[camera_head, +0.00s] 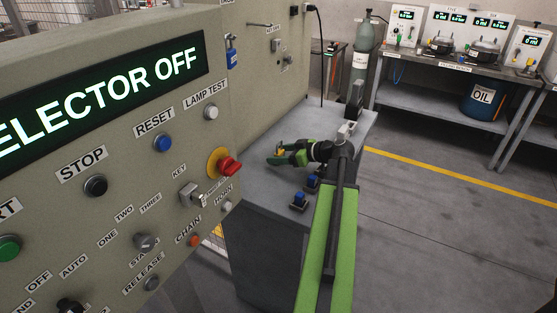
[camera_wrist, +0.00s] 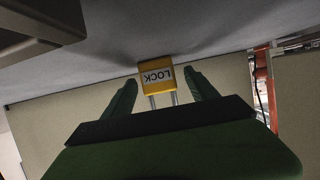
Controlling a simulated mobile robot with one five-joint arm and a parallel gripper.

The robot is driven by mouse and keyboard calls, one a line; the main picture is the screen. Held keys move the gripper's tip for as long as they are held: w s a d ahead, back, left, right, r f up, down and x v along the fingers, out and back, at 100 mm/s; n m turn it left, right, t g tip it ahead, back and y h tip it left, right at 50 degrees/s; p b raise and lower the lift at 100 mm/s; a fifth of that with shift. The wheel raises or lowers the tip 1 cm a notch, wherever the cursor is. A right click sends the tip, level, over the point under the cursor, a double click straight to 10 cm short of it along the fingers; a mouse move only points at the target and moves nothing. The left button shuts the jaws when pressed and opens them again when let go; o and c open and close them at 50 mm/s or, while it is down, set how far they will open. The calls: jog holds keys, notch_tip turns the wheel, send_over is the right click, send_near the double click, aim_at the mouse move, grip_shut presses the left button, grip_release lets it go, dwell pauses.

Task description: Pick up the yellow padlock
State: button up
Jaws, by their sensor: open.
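The yellow padlock (camera_wrist: 156,74) shows in the wrist view with its LOCK label upside down and its shackle pointing toward my gripper. It lies at the fingertips of my gripper (camera_wrist: 162,90), between the two green fingers, which are open with gaps on both sides. In the head view my gripper (camera_head: 279,155) is low over the grey bench, beside the control panel. A small yellow patch of the padlock (camera_head: 281,151) shows there between the fingers; the rest is hidden by them.
The control panel (camera_head: 110,130) with buttons and a red knob stands close on the left. A blue padlock (camera_head: 233,58) hangs on it. Two small blue-topped items (camera_head: 299,199) sit on the grey bench (camera_head: 257,190) near my arm. The floor at right is clear.

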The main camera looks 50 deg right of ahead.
aim_at(281, 152)
jog(key=shift+r, duration=0.1)
grip_shut()
jog(key=shift+r, duration=0.1)
dwell(0.3)
notch_tip(281, 152, up, 4)
jog(key=p, duration=0.4)
jog(key=shift+r+p, duration=0.15)
jog(key=shift+p, duration=0.2)
jog(key=s+d+r+p, duration=0.6)
jog(key=s+d, duration=0.2)
jog(key=shift+s+r, duration=0.25)
jog(key=shift+s, duration=0.05)
